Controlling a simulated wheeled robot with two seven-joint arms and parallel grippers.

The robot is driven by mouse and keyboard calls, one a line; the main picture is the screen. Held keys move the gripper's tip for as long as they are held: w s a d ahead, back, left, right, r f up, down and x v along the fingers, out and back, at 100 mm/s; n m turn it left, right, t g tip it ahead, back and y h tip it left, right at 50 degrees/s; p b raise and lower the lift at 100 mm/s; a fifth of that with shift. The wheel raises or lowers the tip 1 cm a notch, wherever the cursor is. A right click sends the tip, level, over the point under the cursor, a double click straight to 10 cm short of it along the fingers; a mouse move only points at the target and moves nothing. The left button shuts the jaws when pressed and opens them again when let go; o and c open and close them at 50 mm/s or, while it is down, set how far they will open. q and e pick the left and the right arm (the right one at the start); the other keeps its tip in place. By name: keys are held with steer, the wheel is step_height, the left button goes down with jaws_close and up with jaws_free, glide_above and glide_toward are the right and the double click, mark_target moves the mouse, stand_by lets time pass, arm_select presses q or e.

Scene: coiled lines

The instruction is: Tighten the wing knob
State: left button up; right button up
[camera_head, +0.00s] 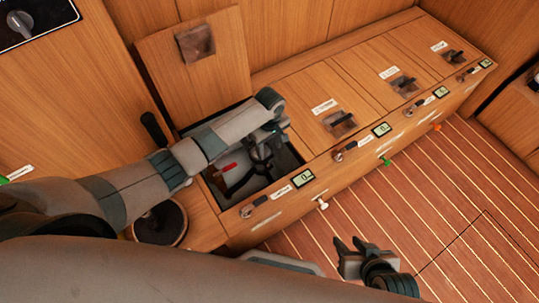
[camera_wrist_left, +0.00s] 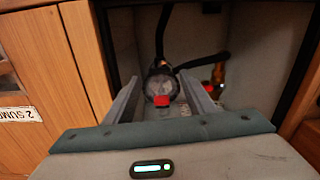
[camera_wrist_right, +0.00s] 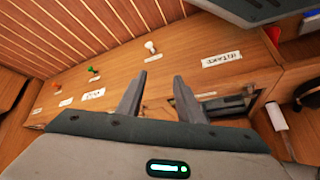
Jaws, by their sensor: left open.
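My left gripper (camera_head: 262,158) reaches down into an open locker (camera_head: 290,163) in the bench. In the left wrist view its two fingers (camera_wrist_left: 154,103) are apart. Between and beyond them is a round, clear-topped fitting (camera_wrist_left: 160,82) with a small red knob (camera_wrist_left: 162,101) on it, which looks like the wing knob. I see no finger touching the knob. A red handle (camera_head: 229,167) shows in the locker in the head view; I cannot tell if it is the same part. My right gripper (camera_head: 360,252) is open and empty, beside the bench front.
The locker's lid (camera_head: 197,62) stands raised behind it. A brass fitting with red (camera_wrist_left: 215,84) and black hoses (camera_wrist_left: 203,62) are inside near the fitting. Closed lids with latches (camera_head: 340,122) run along the bench to the right. The striped floor (camera_head: 440,210) is clear.

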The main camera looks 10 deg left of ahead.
mark_target(270, 157)
arm_select(q)
steer(key=shift+f+b, duration=0.5)
steer(key=shift+f, duration=1.75)
arm_select(e)
steer(key=shift+w+a+r+t+y, duration=0.15)
steer(key=shift+w+a+t, duration=0.1)
steer(key=shift+a, duration=0.2)
steer(key=shift+w+a+r+t+y, duration=0.15)
steer(key=shift+w+a+t, duration=0.1)
steer(key=shift+a, duration=0.15)
arm_select(q)
steer(key=shift+c, duration=0.6)
steer(key=c, duration=0.9)
